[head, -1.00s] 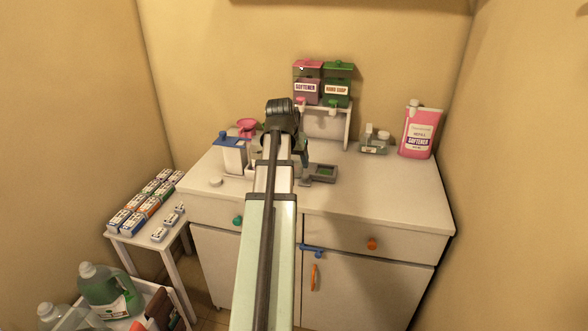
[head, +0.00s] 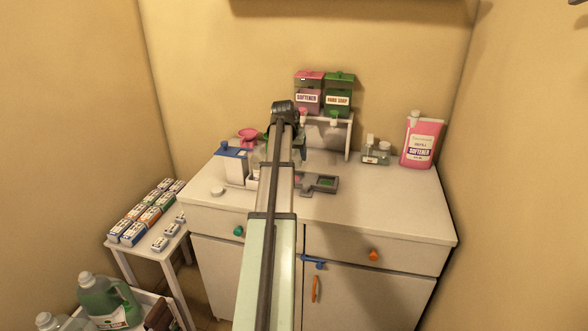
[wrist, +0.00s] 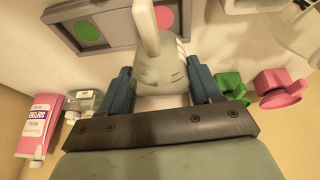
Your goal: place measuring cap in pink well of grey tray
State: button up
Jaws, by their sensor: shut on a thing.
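The grey tray (head: 333,190) lies on the counter just right of my arm in the head view. It also shows at the top left of the wrist view (wrist: 62,18), with its pink well (wrist: 165,17) and green well (wrist: 87,30). My gripper (wrist: 160,82) has blue fingers on both sides of a pale, greyish ribbed piece with an upright handle-like part, which I take for the measuring cap (wrist: 158,70). It is held close to the tray; height above the counter is unclear. In the head view my arm hides the held piece and most of the gripper.
A pink cup (wrist: 280,88) and a green one (wrist: 233,88) are at the wrist view's right. A pink softener bottle (head: 421,142) and small clear bottles (head: 376,153) stand at the counter's back right. Softener and soap dispensers (head: 323,95) stand behind. The front right counter is clear.

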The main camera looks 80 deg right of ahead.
jog(key=shift+f, duration=2.65)
jog(key=shift+f, duration=0.15)
jog(key=o, duration=1)
jog(key=v, duration=1.2)
